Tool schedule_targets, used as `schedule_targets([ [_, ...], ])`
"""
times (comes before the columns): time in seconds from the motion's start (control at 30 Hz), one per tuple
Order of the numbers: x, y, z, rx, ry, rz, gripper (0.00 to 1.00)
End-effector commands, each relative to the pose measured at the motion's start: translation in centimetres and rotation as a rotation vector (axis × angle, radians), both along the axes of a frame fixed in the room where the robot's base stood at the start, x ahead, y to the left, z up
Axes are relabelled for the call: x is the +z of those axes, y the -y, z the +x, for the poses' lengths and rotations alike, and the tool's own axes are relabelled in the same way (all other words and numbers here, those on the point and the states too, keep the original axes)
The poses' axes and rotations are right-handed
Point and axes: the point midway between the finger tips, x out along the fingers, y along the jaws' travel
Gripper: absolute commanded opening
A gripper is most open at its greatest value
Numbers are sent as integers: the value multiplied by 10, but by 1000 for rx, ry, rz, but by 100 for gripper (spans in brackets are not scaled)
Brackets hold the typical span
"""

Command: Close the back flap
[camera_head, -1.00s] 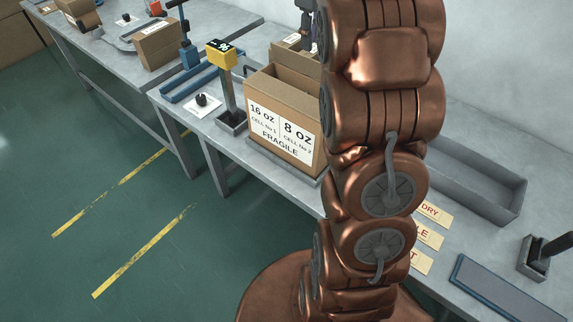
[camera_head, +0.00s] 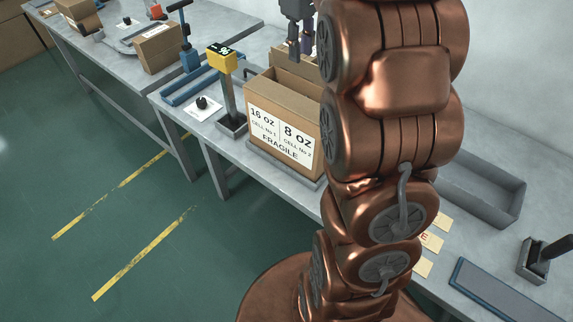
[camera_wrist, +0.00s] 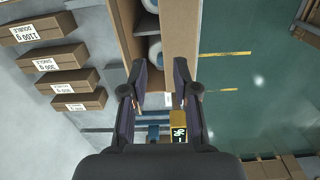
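The open cardboard box (camera_head: 285,125) stands on the bench in the head view, its labelled front reading 16 OZ, 8 OZ and FRAGILE. A brown panel (camera_head: 284,62), seemingly the raised back flap, shows behind its opening. In the wrist view the box (camera_wrist: 181,28) lies ahead, with round white and grey items (camera_wrist: 154,48) inside. A brown strip along its left side (camera_wrist: 126,28) looks like the back flap. My gripper (camera_wrist: 159,68) is open, with empty space between its fingers. In the head view it hangs (camera_head: 301,52) over the back of the box; contact is unclear.
A yellow display on a post (camera_head: 221,58) stands just left of the box. Several small labelled cartons (camera_wrist: 62,56) lie on the wall side. A grey tray (camera_head: 482,188) sits to the right. My arm hides the bench right of the box.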

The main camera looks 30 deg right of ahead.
Motion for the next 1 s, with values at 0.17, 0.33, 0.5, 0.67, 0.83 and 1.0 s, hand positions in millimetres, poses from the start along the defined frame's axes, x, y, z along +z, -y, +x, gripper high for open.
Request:
schedule_targets([
  [0.17,-2,-22,-16,-21,-13,9,29],
  [0.33,-5,-41,-33,-45,-23,16,29],
  [0.5,-10,-60,-50,-66,-40,24,29],
  [0.67,-13,-77,-67,-85,-48,27,29],
  [0.83,-20,-94,-86,-106,-61,31,29],
  [1.0,-26,-110,-108,-125,-78,35,29],
])
